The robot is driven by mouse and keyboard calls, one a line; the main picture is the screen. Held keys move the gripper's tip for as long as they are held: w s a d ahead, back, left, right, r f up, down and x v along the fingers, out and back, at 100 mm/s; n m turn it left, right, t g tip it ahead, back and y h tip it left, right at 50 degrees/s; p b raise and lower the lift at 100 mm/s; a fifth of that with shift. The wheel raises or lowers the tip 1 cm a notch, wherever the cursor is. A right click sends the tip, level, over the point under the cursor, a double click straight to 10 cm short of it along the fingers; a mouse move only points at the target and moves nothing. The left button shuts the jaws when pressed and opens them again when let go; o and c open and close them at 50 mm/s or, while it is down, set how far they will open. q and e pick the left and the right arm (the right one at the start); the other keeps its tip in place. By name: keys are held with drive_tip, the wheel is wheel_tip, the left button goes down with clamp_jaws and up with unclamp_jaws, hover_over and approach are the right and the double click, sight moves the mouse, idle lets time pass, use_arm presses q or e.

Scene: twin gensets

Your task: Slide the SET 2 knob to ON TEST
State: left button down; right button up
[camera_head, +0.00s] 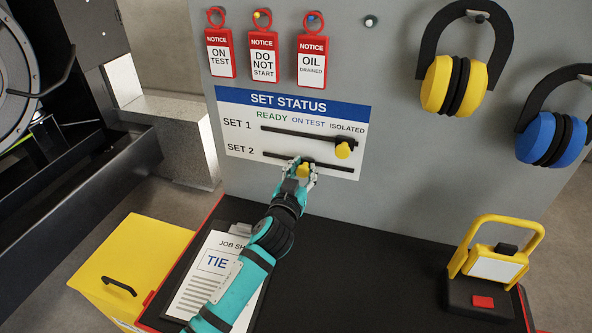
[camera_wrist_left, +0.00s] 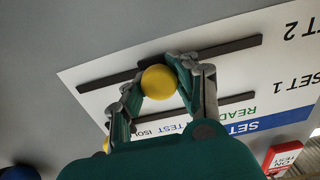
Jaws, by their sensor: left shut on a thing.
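The SET STATUS board (camera_head: 235,110) is on the grey panel, with READY, ON TEST and ISOLATED columns. The yellow SET 2 knob (camera_head: 303,171) is on the lower rail (camera_head: 335,168), roughly below the ON TEST label. My left gripper (camera_head: 301,172) is shut on this knob. In the left wrist view the knob (camera_wrist_left: 159,82) sits between the fingers of the gripper (camera_wrist_left: 157,88). The yellow SET 1 knob (camera_head: 343,150) is on the upper rail (camera_head: 290,131), below ISOLATED. My right gripper is not in view.
Red notice tags (camera_head: 219,53) hang above the board. Yellow ear defenders (camera_head: 453,84) and blue ones (camera_head: 550,137) hang at the right. A clipboard (camera_head: 197,270) and a yellow-handled device (camera_head: 492,265) are on the black bench top (camera_head: 385,265). The bench between them is clear.

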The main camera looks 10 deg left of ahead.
use_arm(q)
drive_tip(key=shift+f, duration=0.25)
drive_tip(key=c, duration=1.4)
unclamp_jaws()
drive_tip(key=o, duration=0.4)
drive_tip(key=shift+s+r, duration=0.25)
drive_tip(key=shift+w, duration=0.1)
drive_tip(key=s, duration=0.4)
drive_tip(key=s+a, duration=0.1)
drive_tip(key=s, duration=0.3)
drive_tip(key=s+a, duration=0.1)
drive_tip(key=s, duration=0.3)
drive_tip(key=shift+a, duration=0.2)
